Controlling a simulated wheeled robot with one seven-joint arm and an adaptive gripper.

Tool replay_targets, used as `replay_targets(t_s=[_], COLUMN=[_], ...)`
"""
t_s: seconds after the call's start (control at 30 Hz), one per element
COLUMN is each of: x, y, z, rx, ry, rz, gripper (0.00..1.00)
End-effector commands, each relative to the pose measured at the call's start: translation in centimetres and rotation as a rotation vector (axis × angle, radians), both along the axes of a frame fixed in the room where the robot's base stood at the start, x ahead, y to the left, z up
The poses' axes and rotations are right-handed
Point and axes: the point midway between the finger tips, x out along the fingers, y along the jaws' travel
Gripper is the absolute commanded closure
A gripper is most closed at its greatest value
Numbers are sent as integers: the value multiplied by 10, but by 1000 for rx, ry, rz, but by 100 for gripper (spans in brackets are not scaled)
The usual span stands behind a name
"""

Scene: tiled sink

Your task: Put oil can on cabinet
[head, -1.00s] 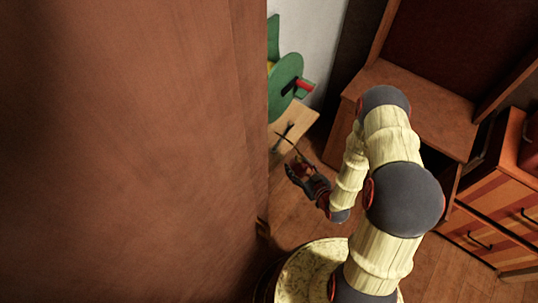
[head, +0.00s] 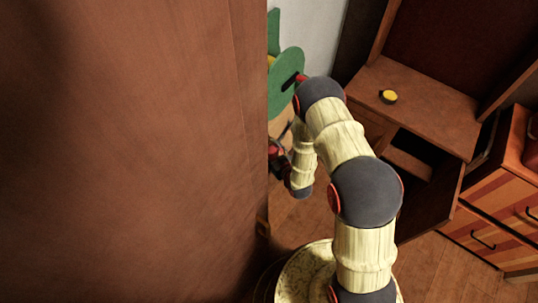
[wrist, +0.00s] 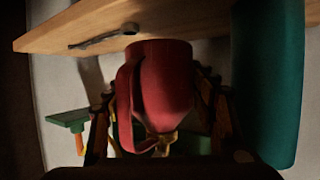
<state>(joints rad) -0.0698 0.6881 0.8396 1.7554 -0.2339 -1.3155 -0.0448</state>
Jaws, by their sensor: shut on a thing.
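A red can-like body with a loop handle, which I take for the oil can (wrist: 165,85), fills the middle of the wrist view. A small yellowish part shows at its lower end; I cannot make out a spout. My gripper (wrist: 165,115) has its fingers on either side of the red body and is shut on it. In the head view my gripper (head: 278,152) is at the edge of the big brown panel, partly hidden by it. A brown wooden cabinet (head: 430,105) with an open lower compartment stands at the right.
A large brown panel (head: 130,150) blocks the left half of the head view. A green shape (head: 285,85) stands behind my arm. A yellow-topped round thing (head: 388,97) sits on the cabinet. A drawer unit (head: 490,215) is at far right. A wooden board (wrist: 215,22) is close to the can.

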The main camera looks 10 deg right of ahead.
Motion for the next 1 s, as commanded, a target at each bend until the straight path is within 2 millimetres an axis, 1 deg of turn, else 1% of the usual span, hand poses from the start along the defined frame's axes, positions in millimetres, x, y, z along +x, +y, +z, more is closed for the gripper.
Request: replay_targets(t_s=[0.13,0.3,0.33,0.4,0.6,0.7,0.73,1.0], x=[0,0,2,2,3,2,2,2], y=[0,0,2,3,3,3,3,3], z=[-11,-37,-39,-41,-39,-42,-43,-42], rx=[0,0,0,0,0,0,0,0], ry=[-1,1,-1,-1,-1,-1,1,1], rz=[0,1,1,1,1,1,1,1], gripper=[81,81,81,81,81,81,43,28])
